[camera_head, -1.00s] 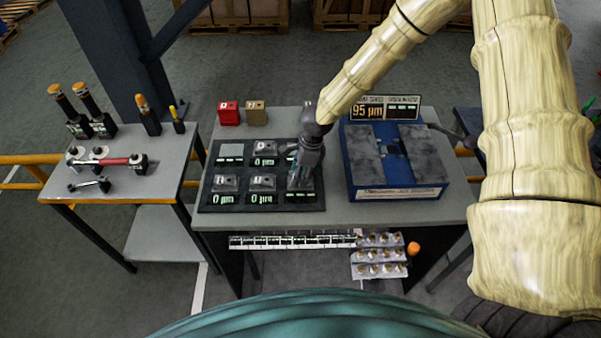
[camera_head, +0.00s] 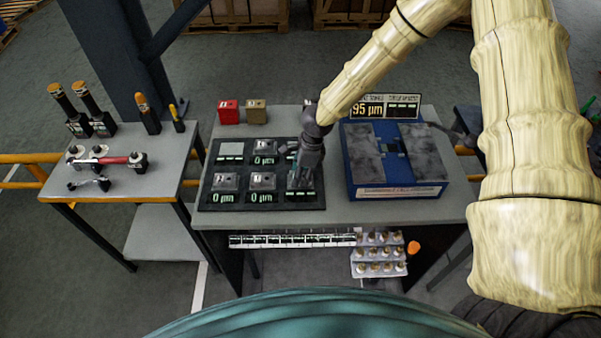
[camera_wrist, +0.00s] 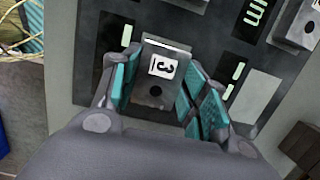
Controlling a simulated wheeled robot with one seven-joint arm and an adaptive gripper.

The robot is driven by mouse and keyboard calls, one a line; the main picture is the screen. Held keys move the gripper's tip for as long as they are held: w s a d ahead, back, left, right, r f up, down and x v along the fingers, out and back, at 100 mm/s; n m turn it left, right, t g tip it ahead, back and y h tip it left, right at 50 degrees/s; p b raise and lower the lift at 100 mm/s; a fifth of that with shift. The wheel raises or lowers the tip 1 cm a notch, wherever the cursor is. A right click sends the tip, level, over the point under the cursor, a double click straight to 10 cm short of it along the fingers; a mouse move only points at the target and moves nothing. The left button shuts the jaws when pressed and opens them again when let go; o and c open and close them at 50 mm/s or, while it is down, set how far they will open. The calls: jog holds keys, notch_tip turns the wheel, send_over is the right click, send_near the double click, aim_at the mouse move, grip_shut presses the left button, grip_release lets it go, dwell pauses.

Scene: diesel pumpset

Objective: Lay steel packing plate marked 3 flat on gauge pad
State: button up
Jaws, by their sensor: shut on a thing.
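The steel packing plate marked 3 (camera_wrist: 162,68) is a grey block with a white label and a dark hole. It sits between the teal pads of my gripper (camera_wrist: 167,98), which is shut on it. In the head view my gripper (camera_head: 302,178) is low over the lower-right place of the black board. The place's display shows dashes. I cannot tell whether the plate touches the board. A blue instrument (camera_head: 398,190) with grey slabs stands to the right, its display reading 95 µm. I cannot tell which surface is the gauge pad.
Several other marked plates, such as one at lower left (camera_head: 226,181), sit on the black board (camera_head: 207,202) beside 0 µm displays. A bare grey pad (camera_head: 231,149) is at its upper left. Red (camera_head: 228,112) and tan (camera_head: 256,111) blocks stand behind. A tool table (camera_head: 118,193) is left.

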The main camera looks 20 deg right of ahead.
jog(key=shift+f, duration=0.3)
jog(key=o, duration=1.5)
jog(key=shift+r, duration=0.1)
jog(key=v, duration=1.1)
jog(key=shift+r, duration=0.45)
jog(key=shift+r, duration=0.1)
jog(key=p+v, duration=0.2)
jog(key=p, duration=0.1)
jog(key=a+p+v, duration=0.1)
jog(key=p+v, duration=0.2)
jog(key=shift+r+p, duration=0.3)
jog(key=shift+r, duration=0.15)
